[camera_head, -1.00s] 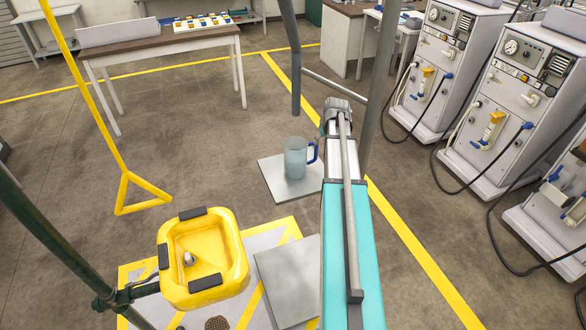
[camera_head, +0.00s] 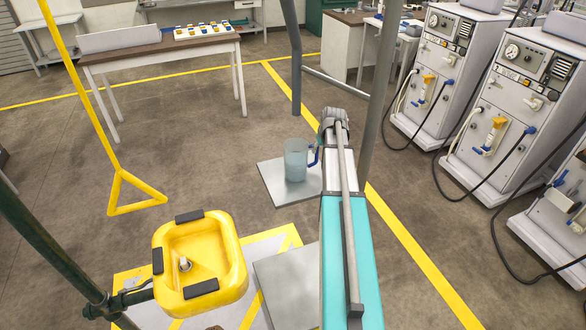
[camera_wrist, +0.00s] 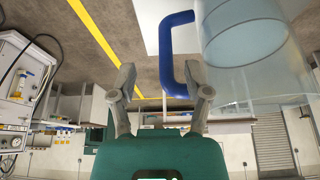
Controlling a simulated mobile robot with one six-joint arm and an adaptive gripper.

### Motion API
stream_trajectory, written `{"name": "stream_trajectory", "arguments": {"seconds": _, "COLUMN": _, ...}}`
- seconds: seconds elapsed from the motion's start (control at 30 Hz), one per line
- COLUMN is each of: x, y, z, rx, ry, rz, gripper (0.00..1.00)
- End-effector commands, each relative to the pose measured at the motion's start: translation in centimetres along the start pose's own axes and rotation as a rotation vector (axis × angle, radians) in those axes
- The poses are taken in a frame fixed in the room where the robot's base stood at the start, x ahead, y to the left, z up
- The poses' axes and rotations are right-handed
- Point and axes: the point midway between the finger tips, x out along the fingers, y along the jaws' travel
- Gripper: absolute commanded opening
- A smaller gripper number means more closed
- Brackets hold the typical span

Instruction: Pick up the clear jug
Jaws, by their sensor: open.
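The clear jug (camera_head: 295,160) stands upright on a flat grey plate (camera_head: 283,193), with its blue handle (camera_head: 313,156) on the right, against my arm in the picture. In the wrist view the jug (camera_wrist: 245,62) fills the upper right, and its blue handle (camera_wrist: 180,70) faces my gripper (camera_wrist: 165,82). My gripper is open and empty. The handle's grip bar shows between the two fingers, closer to the right one. I cannot tell whether a finger touches it. In the head view my arm hides the fingers.
A yellow tray-like seat (camera_head: 203,262) stands in front on the left. Grey upright posts (camera_head: 378,85) stand close beside my arm. Dialysis machines (camera_head: 510,110) with hanging hoses line the right. A table (camera_head: 160,48) stands at the back left. Floor left of the jug is clear.

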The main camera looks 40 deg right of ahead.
Motion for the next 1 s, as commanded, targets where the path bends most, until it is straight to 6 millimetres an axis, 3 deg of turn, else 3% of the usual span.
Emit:
{"name": "stream_trajectory", "arguments": {"seconds": 0.27, "x": 0.6, "y": -0.1, "z": 0.0, "rx": 0.000, "ry": 0.000, "rz": 0.000, "gripper": 0.63}}
{"name": "stream_trajectory", "arguments": {"seconds": 0.7, "x": 4.2, "y": -0.7, "z": -0.1, "rx": 0.000, "ry": 0.000, "rz": 0.000, "gripper": 0.63}}
{"name": "stream_trajectory", "arguments": {"seconds": 1.0, "x": 5.2, "y": -0.7, "z": -0.1, "rx": 0.001, "ry": 0.000, "rz": 0.000, "gripper": 0.63}}
